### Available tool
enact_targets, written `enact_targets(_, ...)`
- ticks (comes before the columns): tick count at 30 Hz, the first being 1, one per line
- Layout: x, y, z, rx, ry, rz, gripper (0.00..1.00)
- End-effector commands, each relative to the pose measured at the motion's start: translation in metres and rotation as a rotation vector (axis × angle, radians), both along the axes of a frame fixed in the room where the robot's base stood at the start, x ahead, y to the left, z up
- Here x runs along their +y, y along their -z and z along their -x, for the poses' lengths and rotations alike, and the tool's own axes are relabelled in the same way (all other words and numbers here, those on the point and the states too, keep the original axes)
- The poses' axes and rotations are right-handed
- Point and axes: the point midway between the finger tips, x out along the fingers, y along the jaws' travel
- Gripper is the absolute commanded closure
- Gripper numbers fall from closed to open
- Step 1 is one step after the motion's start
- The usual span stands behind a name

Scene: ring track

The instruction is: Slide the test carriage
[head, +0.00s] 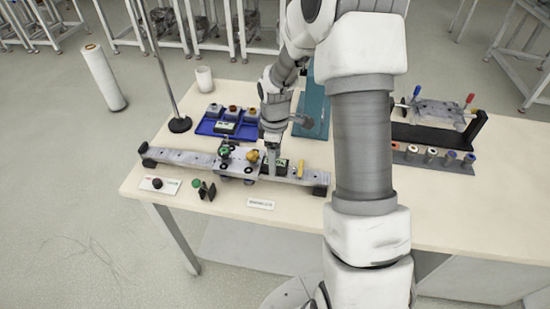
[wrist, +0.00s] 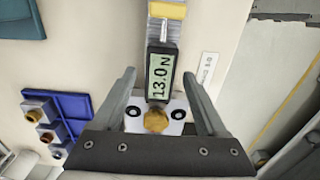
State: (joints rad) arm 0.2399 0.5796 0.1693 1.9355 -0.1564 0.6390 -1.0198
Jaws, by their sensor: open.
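A grey rail (head: 185,158) lies along the front of the table in the head view. The carriage, a pale plate (wrist: 176,113) with dark round holes, sits on it with a brass knob (wrist: 156,121); the knob also shows in the head view (head: 252,156). A black force gauge (wrist: 160,80) next to the knob reads 13.0 N. A yellow piece (wrist: 167,10) is beyond the gauge. My gripper (wrist: 160,74) is open, its fingers on either side of the gauge; I cannot tell whether they touch it. In the head view my gripper (head: 272,160) is low over the carriage's right part.
A blue tray (head: 203,128) with several parts is behind the rail. A rod stand (head: 180,124), white cup (head: 204,79) and teal post (head: 313,112) stand farther back. A rack of coloured cylinders (head: 430,158) is at right. A green knob (head: 197,184) and label cards lie in front.

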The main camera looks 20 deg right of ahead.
Motion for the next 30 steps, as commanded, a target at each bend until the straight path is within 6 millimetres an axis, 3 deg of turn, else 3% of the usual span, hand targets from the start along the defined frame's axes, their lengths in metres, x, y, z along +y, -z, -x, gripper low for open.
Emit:
enact_targets(6, 0.0, 0.0003, 0.0, 0.0, 0.0, 0.0, 0.25)
enact_targets(7, 0.0, 0.0003, 0.0, 0.0, 0.0, 0.0, 0.29)
enact_targets(19, 0.0, 0.0, -0.0001, 0.0, 0.001, 0.0, 1.0)
enact_targets(30, 0.0001, -0.0002, -0.0002, -0.001, 0.001, -0.001, 1.0)
